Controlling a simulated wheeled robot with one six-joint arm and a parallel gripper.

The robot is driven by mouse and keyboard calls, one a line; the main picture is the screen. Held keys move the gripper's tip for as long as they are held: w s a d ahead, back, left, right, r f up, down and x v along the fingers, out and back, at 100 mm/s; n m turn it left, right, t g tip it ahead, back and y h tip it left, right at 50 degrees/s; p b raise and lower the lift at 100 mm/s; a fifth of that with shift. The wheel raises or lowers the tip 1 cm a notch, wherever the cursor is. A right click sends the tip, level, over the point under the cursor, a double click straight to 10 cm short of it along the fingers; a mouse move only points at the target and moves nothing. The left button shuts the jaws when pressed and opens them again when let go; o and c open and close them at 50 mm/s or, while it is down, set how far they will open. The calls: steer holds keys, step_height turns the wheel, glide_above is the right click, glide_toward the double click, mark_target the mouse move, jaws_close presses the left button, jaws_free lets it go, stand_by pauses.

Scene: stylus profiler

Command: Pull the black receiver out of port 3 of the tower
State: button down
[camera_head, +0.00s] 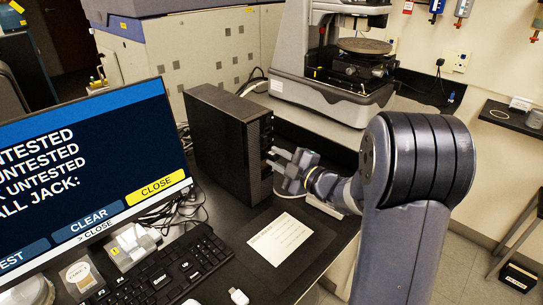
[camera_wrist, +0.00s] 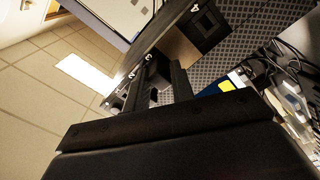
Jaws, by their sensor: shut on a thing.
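The black tower (camera_head: 222,135) stands upright on the dark bench, and its narrow front faces my gripper (camera_head: 279,163). My fingertips are right at that front, around the middle of its height. In the wrist view my two dark fingers (camera_wrist: 162,84) reach towards the meshed tower front (camera_wrist: 265,38), with a darker port panel (camera_wrist: 210,27) beside them. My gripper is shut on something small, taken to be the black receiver. The receiver itself is hidden or too dark to make out between the fingers, and I cannot tell whether it still sits in the port.
A monitor (camera_head: 90,185) with CLEAR and CLOSE buttons stands left of the tower. A keyboard (camera_head: 165,272), a small white plug-like item (camera_head: 238,296) and a printed card (camera_head: 279,238) lie in front. The stylus profiler (camera_head: 345,75) stands behind. Cables (camera_wrist: 290,65) lie near the tower.

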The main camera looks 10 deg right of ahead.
mark_target(277, 160)
stand_by(0.4)
steer(key=shift+s+d, duration=0.15)
steer(key=shift+s, duration=0.1)
steer(key=shift+s+f, duration=0.1)
steer(key=shift+s+d+f, duration=0.15)
steer(key=shift+s+d, duration=0.05)
steer(key=shift+b+v, duration=0.3)
steer(key=shift+v, duration=0.5)
steer(key=shift+s+d, duration=0.4)
steer(key=shift+s, duration=0.05)
steer(key=shift+s+d+r, duration=0.2)
steer(key=shift+s+d, duration=0.25)
steer(key=shift+a, duration=0.1)
steer(key=shift+a, duration=0.1)
